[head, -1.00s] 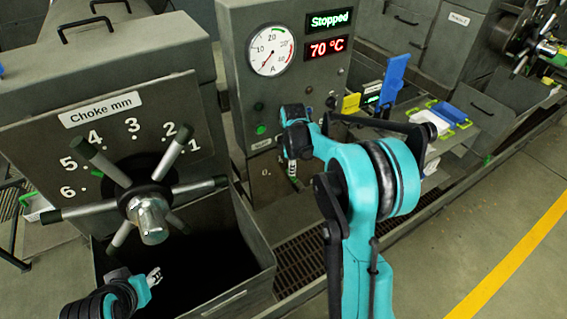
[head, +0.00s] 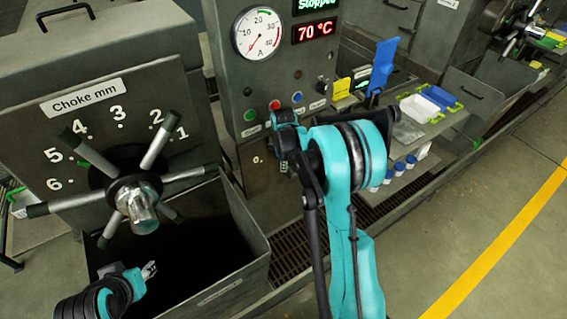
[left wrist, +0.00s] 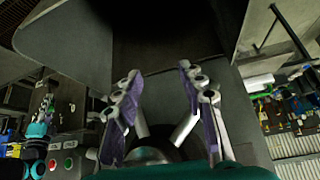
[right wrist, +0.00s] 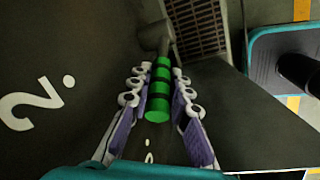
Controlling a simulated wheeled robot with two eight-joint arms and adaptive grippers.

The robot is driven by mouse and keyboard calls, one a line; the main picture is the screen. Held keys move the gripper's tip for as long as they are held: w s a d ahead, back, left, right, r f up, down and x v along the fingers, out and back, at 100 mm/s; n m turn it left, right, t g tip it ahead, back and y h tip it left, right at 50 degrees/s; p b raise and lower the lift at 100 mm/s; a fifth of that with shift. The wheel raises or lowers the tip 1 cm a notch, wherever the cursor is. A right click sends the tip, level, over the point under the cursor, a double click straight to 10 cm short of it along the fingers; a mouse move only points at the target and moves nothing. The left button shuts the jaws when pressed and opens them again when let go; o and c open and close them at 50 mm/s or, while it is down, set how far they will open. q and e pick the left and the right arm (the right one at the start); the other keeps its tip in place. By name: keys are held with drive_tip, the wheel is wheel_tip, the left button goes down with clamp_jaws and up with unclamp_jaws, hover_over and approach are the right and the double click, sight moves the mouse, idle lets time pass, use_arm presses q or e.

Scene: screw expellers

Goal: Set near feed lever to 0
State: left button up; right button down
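The feed lever's green and black banded grip (right wrist: 160,88) shows in the right wrist view, on a dark panel with a white "2" and dots. My right gripper (right wrist: 159,82) is open, its fingers on either side of this grip; I cannot tell whether either finger touches it. In the head view a "0" mark (head: 257,160) shows on the panel beside my right wrist, and my arm hides most of the scale and lever. My left gripper (left wrist: 158,75) is open and empty; in the head view it (head: 149,270) is over the dark bin below the choke wheel.
The choke wheel (head: 140,205) with several spokes stands at the left, above the open bin (head: 238,240). The control panel (head: 240,85) has a gauge, displays and buttons. A shelf with blue-capped bottles (head: 399,168) and trays lies to the right. Floor at the far right is clear.

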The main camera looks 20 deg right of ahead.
drive_tip(key=a+h+b, duration=0.1)
drive_tip(key=a+f+h+b, duration=0.1)
drive_tip(key=h+b, duration=0.1)
drive_tip(key=a+f+h+b, duration=0.1)
drive_tip(key=shift+s+a+f+t+b, duration=0.2)
drive_tip(key=shift+s+a+t+b, duration=0.1)
drive_tip(key=shift+a+t+b, duration=0.1)
drive_tip(key=c, duration=1.7)
unclamp_jaws()
